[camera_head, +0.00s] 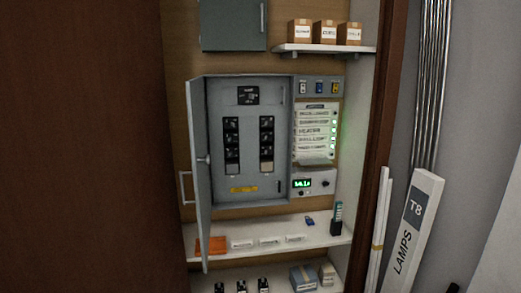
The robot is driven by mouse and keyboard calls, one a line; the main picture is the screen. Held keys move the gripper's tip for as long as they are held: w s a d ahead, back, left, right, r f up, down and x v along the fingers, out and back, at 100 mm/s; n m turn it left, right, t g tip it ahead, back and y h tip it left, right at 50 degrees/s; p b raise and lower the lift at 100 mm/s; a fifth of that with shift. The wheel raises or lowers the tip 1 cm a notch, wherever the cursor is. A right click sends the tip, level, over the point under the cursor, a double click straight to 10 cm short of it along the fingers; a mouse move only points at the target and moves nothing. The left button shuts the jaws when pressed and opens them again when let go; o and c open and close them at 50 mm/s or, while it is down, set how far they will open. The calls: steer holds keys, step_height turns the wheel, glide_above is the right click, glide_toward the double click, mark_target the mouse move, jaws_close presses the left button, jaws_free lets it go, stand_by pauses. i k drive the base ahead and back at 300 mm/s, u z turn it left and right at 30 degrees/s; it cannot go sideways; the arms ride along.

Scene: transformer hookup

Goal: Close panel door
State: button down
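The grey electrical panel (248,194) is mounted on the wooden back wall of a closet, near the middle of the head view. Its grey door (201,180) stands open, hinged at the left and swung outward, seen nearly edge-on. Inside, two columns of black breakers (232,146) and a yellow label are exposed. My gripper is not in view.
A shelf (320,238) below holds an orange item (211,245) near the door's lower end. A dark brown panel (80,150) fills the left side. Lamp boxes and tubes (415,230) lean at the right. Small cartons (325,33) sit on an upper shelf.

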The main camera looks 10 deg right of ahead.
mark_target(194, 90)
steer(key=u, duration=0.15)
steer(key=i, duration=0.95)
steer(key=z, duration=0.05)
